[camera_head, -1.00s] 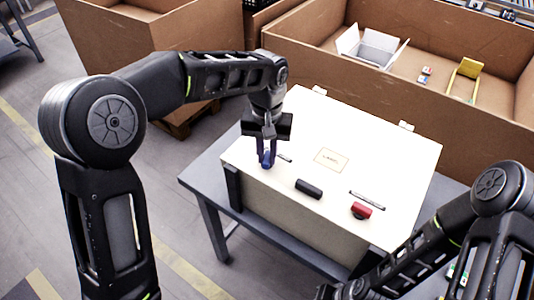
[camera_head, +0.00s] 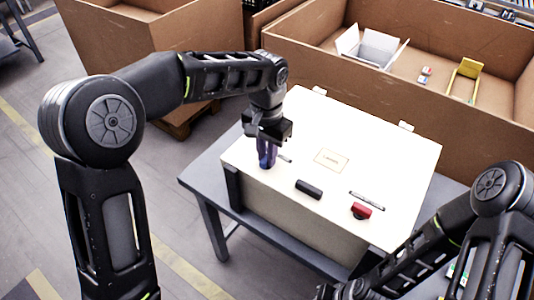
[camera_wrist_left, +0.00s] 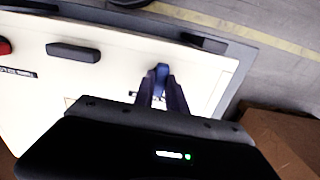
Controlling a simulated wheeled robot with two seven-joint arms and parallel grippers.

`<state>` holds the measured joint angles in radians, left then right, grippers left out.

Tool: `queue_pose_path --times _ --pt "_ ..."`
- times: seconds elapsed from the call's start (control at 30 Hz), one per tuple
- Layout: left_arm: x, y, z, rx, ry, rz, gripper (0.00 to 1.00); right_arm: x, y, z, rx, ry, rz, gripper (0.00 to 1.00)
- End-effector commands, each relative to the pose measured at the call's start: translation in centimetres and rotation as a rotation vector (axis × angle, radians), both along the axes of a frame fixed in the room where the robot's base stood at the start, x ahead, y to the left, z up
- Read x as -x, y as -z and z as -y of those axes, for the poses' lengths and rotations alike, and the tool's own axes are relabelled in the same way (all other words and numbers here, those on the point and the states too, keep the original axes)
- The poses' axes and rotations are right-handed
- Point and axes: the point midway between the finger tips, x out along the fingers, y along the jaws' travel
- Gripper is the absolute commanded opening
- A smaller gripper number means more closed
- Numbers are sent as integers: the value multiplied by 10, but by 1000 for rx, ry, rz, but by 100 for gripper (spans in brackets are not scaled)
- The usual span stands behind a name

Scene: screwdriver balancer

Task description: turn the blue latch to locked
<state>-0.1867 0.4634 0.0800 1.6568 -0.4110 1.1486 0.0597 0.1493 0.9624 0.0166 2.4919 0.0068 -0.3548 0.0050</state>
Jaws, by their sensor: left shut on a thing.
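The blue latch (camera_wrist_left: 162,74) sits on the top of the cream case (camera_head: 405,160), near its left edge in the head view. My left gripper (camera_head: 267,164) comes down on the latch from above and is shut on it. In the left wrist view its two dark fingers (camera_wrist_left: 162,92) close on the latch, with the latch's rounded blue end showing beyond the tips. The gripper hides most of the latch in the head view. The printed mark beside the latch is partly covered, so the latch's exact setting cannot be read. My right gripper is out of sight.
The case's lid also carries a black handle (camera_head: 309,189), a red latch (camera_head: 361,210) with a marked strip, and a label (camera_head: 331,160). The case stands on a grey table (camera_head: 205,176). Large cardboard boxes stand behind. My right arm is at lower right.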

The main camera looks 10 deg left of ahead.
Motion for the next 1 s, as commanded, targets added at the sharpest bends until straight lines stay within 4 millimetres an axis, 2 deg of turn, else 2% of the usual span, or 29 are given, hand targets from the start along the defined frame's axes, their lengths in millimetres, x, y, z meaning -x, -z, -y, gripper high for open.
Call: queue_pose_path --times 0.13,0.17,0.4,0.77,1.0 --pt "0 1 0 -1 2 -2 0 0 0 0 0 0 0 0" --pt "0 1 0 -1 2 -2 18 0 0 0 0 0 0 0" --pt "0 0 0 0 0 -1 37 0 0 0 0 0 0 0" --pt "0 -4 0 0 -1 2 38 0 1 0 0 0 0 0" --pt "-1 -34 1 2 -1 4 38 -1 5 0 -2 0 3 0"
